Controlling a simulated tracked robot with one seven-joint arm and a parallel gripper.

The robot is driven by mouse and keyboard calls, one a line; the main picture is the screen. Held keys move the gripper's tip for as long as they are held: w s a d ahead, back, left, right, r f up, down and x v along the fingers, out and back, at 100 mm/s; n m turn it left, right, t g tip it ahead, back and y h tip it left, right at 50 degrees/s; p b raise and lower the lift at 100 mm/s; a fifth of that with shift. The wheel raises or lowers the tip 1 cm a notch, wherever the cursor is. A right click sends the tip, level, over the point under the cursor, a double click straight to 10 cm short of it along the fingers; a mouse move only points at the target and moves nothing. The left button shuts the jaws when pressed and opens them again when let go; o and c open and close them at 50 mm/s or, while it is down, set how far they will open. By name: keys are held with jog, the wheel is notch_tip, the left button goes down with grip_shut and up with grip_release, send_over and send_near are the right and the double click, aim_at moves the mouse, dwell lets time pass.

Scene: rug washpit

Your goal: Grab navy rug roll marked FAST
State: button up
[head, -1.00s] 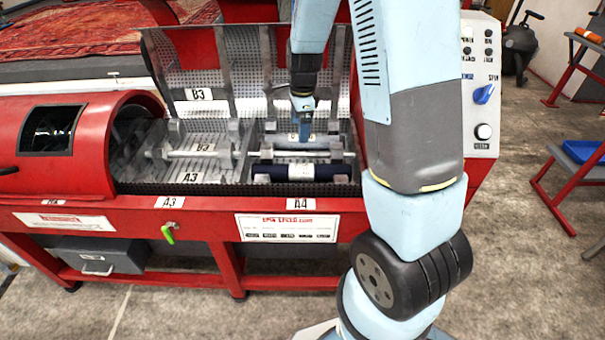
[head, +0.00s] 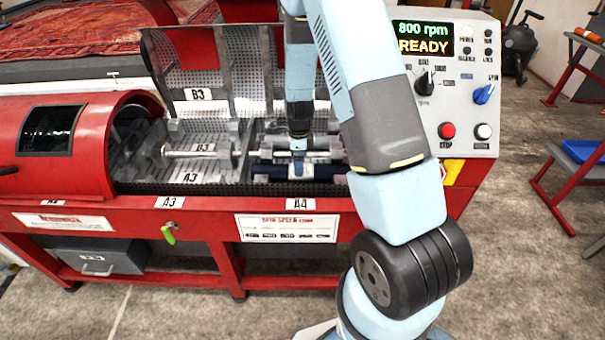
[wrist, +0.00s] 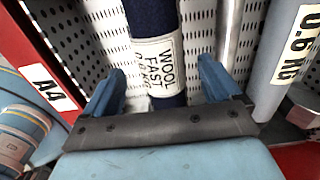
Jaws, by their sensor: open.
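The navy rug roll (wrist: 152,22) lies in the perforated bay by the A4 label, with a white band reading "WOOL FAST" and a weight line partly hidden. In the head view the navy roll (head: 325,170) lies near the front of the bay, partly covered by my gripper (head: 298,168). In the wrist view my gripper (wrist: 160,90) is open, one blue finger on each side of the labelled part. The fingers are apart from the roll. I cannot tell how far above it they are.
A grey cylinder marked 0.6 KG (wrist: 285,60) and a thin metal rod (wrist: 229,30) lie right of the roll in the wrist view. The bay's red front edge (wrist: 28,60) is at left. A control panel (head: 450,85) reads 800 rpm READY.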

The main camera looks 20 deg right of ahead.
jog(key=shift+s+d+f, duration=0.1)
jog(key=shift+d+f, duration=0.1)
jog(key=shift+f, duration=1.3)
jog(key=shift+s+d+f, duration=0.1)
jog(key=shift+d+f, duration=0.05)
jog(key=shift+f, duration=1.3)
jog(key=c, duration=1.4)
